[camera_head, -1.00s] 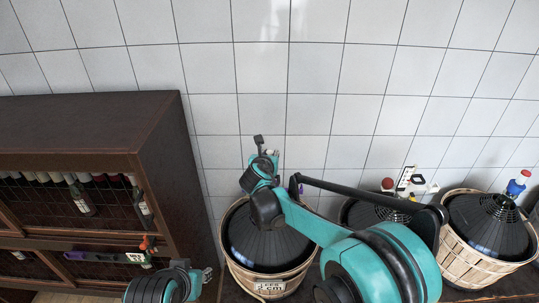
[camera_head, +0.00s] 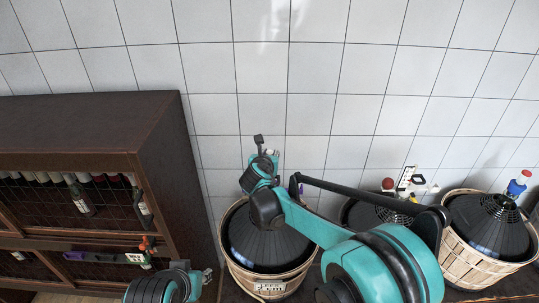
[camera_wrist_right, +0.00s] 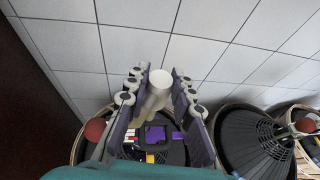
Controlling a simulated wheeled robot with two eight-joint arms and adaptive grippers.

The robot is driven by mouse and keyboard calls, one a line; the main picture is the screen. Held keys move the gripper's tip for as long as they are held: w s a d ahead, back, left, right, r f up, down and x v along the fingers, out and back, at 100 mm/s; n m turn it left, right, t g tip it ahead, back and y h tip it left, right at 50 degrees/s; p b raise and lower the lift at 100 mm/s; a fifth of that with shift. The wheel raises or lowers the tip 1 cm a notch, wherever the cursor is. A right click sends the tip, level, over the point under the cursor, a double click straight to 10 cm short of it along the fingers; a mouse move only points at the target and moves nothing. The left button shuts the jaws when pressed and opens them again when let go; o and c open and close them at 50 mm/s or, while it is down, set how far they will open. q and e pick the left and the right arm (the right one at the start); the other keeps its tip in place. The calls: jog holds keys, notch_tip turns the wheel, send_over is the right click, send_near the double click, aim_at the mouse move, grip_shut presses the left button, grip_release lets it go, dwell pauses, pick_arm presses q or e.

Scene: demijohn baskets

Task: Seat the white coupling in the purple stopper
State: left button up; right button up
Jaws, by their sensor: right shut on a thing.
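My right gripper (camera_head: 266,150) is raised above the left demijohn basket in the head view. In the right wrist view my right gripper (camera_wrist_right: 158,105) is shut on the white coupling (camera_wrist_right: 158,82), a pale cylinder standing up between the fingers. In the head view the coupling (camera_head: 272,153) shows only as a small pale bit. A purple piece (camera_head: 294,185), perhaps the stopper, shows beside my right arm, which partly hides it. Purple also shows below the fingers in the wrist view; I cannot tell if it is the stopper. My left arm is at the bottom, its fingers unclear.
The left basket (camera_head: 268,285) holds a black demijohn (camera_head: 262,247). A right basket (camera_head: 475,265) holds another (camera_head: 487,225) with a blue and red top (camera_head: 518,183). A dark bottle rack (camera_head: 150,120) stands at left.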

jog(key=shift+f+b, duration=1)
jog(key=shift+f, duration=0.2)
jog(key=o, duration=1.1)
jog(key=v, duration=1.2)
jog(key=shift+d, duration=0.1)
